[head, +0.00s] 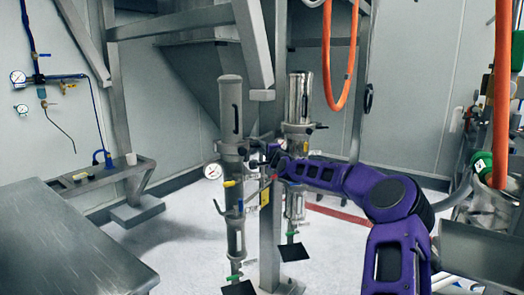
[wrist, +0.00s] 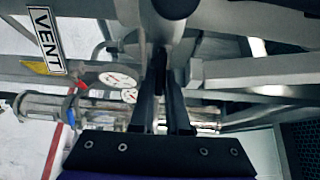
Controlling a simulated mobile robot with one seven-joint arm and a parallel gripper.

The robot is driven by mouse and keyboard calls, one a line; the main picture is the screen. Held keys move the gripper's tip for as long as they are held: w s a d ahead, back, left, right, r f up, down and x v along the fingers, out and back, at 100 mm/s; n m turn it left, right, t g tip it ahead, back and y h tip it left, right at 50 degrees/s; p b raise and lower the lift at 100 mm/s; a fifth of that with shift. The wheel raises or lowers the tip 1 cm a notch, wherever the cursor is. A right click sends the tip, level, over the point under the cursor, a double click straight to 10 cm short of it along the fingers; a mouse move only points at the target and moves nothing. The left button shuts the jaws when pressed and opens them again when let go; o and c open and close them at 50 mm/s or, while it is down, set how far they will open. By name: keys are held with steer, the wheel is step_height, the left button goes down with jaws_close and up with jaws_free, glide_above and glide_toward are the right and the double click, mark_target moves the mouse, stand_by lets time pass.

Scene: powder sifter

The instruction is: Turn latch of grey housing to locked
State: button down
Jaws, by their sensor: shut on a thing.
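The grey housing (head: 231,105) is a tall upright cylinder left of the steel post in the head view. A dark latch handle juts out at its lower collar, toward the post. My gripper (head: 268,155) is at that height, just right of the housing, at the end of my purple arm. In the wrist view my gripper (wrist: 165,88) has its dark fingers close together on a slim dark piece, which looks like the latch handle (wrist: 160,62). The fingers hide much of it, and its exact turn cannot be read.
A shiny steel cylinder (head: 299,97) stands right of the post (head: 270,215). A pressure gauge (head: 212,171) and coloured valve handles sit below the grey housing. A VENT label (wrist: 46,38) shows in the wrist view. A metal table (head: 75,245) fills the lower left.

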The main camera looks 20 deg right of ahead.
stand_by(0.5)
steer(key=c, duration=0.9)
jaws_free()
steer(key=s+b, duration=0.7)
steer(key=s, duration=1)
steer(key=shift+s, duration=0.25)
